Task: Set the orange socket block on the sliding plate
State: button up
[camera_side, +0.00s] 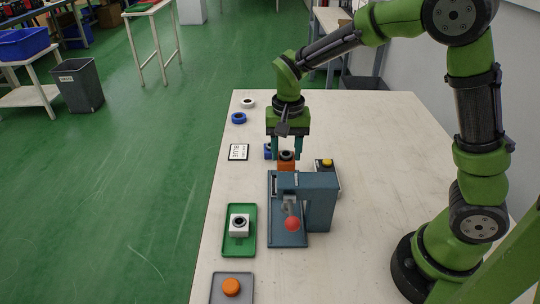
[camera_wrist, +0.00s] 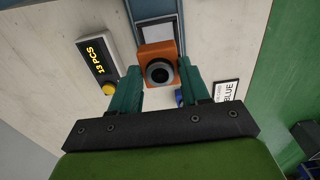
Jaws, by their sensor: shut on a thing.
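My gripper (camera_side: 285,158) points down at the back end of the blue-grey press fixture. Its teal fingers are shut on the orange socket block (camera_side: 286,167), which has a dark round socket on top. In the wrist view the block (camera_wrist: 170,50) sits between the fingertips, socket facing the camera. A pale plate (camera_wrist: 159,32), apparently the sliding plate, lies in the fixture's blue-grey channel just beyond the block. The block is at or over the channel's near end; I cannot tell whether it touches. In the side view the press hides most of the plate.
The press (camera_side: 319,205) with its red knob (camera_side: 292,224) stands just in front. A counter box (camera_wrist: 98,62) with a yellow button is beside it. A blue block (camera_side: 267,152) is close to my fingers. A green tray (camera_side: 232,252) holds a white socket block (camera_side: 239,232).

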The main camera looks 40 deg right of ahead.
aim_at(286, 167)
jog(key=shift+f, duration=2.9)
jog(key=shift+f, duration=0.6)
jog(key=o, duration=1.1)
jog(key=shift+o, duration=0.2)
notch_tip(286, 167, up, 16)
jog(key=r, duration=0.1)
jog(key=s+r+n+t+y, duration=0.1)
jog(key=s+n+t, duration=0.1)
jog(key=s, duration=0.5)
jog(key=s+r+n+t+y, duration=0.1)
jog(key=s+r+n+t, duration=0.1)
jog(key=s+t, duration=0.3)
jog(key=s+n, duration=0.1)
jog(key=s, duration=0.2)
jog(key=shift+s+r, duration=0.3)
